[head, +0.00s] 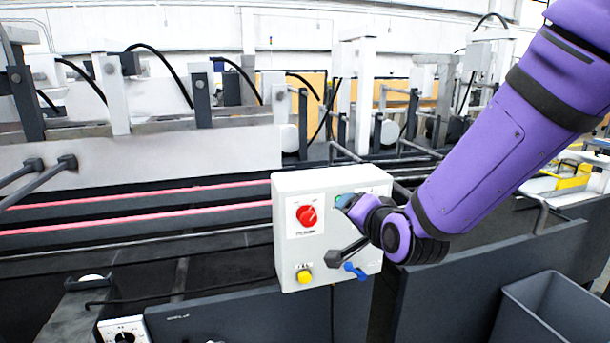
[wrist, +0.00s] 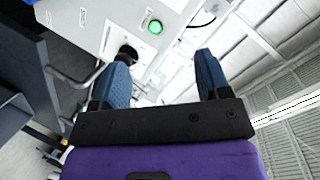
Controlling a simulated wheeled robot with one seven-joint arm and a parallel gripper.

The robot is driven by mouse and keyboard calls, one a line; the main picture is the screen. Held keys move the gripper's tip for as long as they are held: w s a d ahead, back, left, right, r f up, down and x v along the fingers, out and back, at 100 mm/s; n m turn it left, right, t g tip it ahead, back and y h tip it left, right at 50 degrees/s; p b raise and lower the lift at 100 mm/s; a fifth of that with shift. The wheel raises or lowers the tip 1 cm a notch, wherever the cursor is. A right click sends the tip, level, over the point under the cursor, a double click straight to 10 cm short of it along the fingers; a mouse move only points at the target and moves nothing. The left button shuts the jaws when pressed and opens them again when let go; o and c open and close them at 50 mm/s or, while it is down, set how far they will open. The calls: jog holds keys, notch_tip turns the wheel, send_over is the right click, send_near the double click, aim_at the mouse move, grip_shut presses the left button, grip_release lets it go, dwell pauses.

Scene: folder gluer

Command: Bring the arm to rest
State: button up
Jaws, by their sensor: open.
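My gripper (head: 352,236) is at the right part of the front of a white control box (head: 328,186) in the head view. The purple arm reaches to it from the upper right. In the wrist view the two blue fingers of my gripper (wrist: 160,76) stand wide apart, with nothing between them. A lit green button (wrist: 155,27) on the box shows beyond the fingers. A black round part (wrist: 129,52) shows beside the left finger, partly hidden by it. I cannot tell whether a finger touches the box.
A dark grey bin (head: 555,308) stands at the lower right. Dark panels (head: 480,270) lie below the arm.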

jog(key=s+d+r+n+g+h, duration=0.2)
jog(key=s+d+r+n+g, duration=0.2)
jog(key=s+d+r, duration=0.45)
jog(key=s+d+n+g+h, duration=0.1)
jog(key=s+d+g, duration=0.1)
jog(key=s+d, duration=0.3)
jog(key=s+d+r+n+g+h, duration=0.1)
jog(key=s+d+n+g, duration=0.1)
jog(key=s+d, duration=0.4)
jog(key=s, duration=0.5)
jog(key=shift+s+d+r+g, duration=0.2)
jog(key=shift+s+r+g, duration=0.05)
jog(key=shift+s+g, duration=0.1)
